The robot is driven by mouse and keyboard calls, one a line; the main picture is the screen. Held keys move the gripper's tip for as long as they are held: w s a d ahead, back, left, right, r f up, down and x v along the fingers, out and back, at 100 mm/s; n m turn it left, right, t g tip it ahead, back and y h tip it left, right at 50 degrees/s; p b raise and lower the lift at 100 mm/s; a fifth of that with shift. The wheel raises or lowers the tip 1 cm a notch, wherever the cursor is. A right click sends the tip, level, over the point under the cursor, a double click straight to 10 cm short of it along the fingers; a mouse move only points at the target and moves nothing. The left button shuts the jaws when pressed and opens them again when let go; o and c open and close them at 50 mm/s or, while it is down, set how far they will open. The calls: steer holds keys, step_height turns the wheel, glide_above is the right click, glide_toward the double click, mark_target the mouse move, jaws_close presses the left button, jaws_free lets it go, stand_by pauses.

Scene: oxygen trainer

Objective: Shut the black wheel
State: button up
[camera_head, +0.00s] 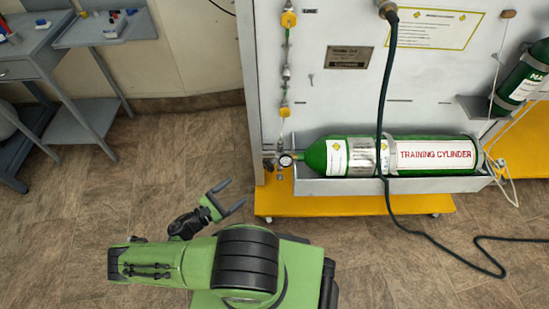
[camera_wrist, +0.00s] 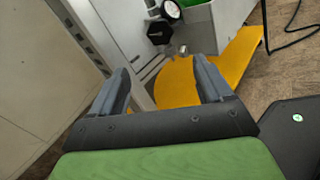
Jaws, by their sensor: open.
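The black wheel (camera_wrist: 159,33) shows in the wrist view as a dark knob beside a round white-faced gauge (camera_wrist: 171,10). In the head view the wheel (camera_head: 268,164) is a small dark shape left of the gauge (camera_head: 285,160), at the valve end of the green training cylinder (camera_head: 350,157). The cylinder lies in a grey trough. My gripper (camera_head: 230,197) is open and empty, to the left of and nearer than the wheel. In the wrist view the wheel lies beyond my gripper's fingertips (camera_wrist: 162,68), apart from them.
A yellow base (camera_head: 345,204) juts out below the trough. A black hose (camera_head: 388,90) hangs across the cylinder and trails on the floor at right. A grey bench (camera_head: 40,60) stands at left. The floor between bench and my arm is clear.

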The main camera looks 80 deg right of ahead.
mark_target(267, 167)
steer(key=s+d, duration=0.3)
steer(key=d, duration=0.1)
steer(key=s+d+n, duration=0.1)
steer(key=s+d, duration=0.2)
steer(key=d, duration=0.1)
steer(key=s+d+n+b, duration=0.1)
steer(key=s+d, duration=0.2)
steer(key=d, duration=0.1)
steer(key=shift+s+d, duration=0.1)
steer(key=shift+d, duration=0.25)
steer(key=c, duration=1)
